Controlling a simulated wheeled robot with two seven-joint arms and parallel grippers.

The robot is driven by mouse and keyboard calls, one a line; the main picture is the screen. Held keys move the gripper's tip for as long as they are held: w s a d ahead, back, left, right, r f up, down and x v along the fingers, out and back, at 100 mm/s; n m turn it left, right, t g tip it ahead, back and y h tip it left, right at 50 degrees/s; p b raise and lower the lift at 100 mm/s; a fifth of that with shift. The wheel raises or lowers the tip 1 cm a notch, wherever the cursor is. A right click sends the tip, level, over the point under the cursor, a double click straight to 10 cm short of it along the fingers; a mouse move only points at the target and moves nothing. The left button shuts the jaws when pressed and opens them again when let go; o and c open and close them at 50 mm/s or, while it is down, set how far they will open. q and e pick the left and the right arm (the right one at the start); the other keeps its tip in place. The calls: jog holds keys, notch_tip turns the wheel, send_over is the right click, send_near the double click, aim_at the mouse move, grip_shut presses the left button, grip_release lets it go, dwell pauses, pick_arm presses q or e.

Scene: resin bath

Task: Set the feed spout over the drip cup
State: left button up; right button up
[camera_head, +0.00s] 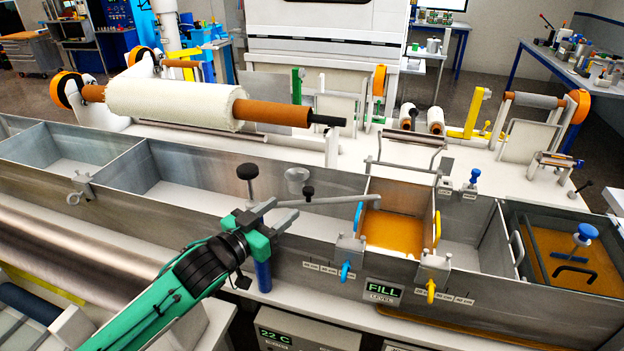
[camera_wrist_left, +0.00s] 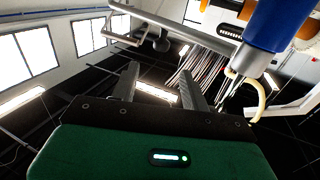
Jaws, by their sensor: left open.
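The feed spout (camera_head: 340,200) is a thin grey pipe. It runs right from beside my left gripper, and its far end is near the left wall of the amber-filled compartment. A small black knob (camera_head: 308,191) stands at the pipe. A pale cup (camera_head: 297,174), apparently the drip cup, shows behind the pipe's near part, left of the spout's far end. My left gripper (camera_head: 275,212) is open beside the pipe's near end, above a blue post (camera_head: 263,276). The wrist view shows its spread fingers (camera_wrist_left: 158,88) with nothing between them, the pipe (camera_wrist_left: 190,35) and the blue post (camera_wrist_left: 280,35) beyond.
The long metal trough (camera_head: 200,190) has several compartments; one holds amber resin (camera_head: 393,232). A taller black knob (camera_head: 247,171) stands left of the pipe. Blue and yellow handles (camera_head: 432,290) are on the front wall. A white roll (camera_head: 175,103) lies behind.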

aim_at(310, 188)
pick_arm(q)
jog(key=p+x, duration=0.3)
jog(key=x, duration=0.8)
jog(key=shift+w+d, duration=0.15)
jog(key=shift+w, duration=0.15)
jog(key=shift+w+d, duration=0.2)
jog(key=shift+d, duration=0.05)
jog(key=shift+f, duration=0.1)
grip_shut()
pick_arm(e)
jog(key=r, duration=0.1)
jog(key=s+r, duration=0.1)
jog(key=r, duration=0.1)
jog(key=shift+s+d+r, duration=0.2)
jog(key=shift+s+r, duration=0.1)
jog(key=shift+r, duration=0.05)
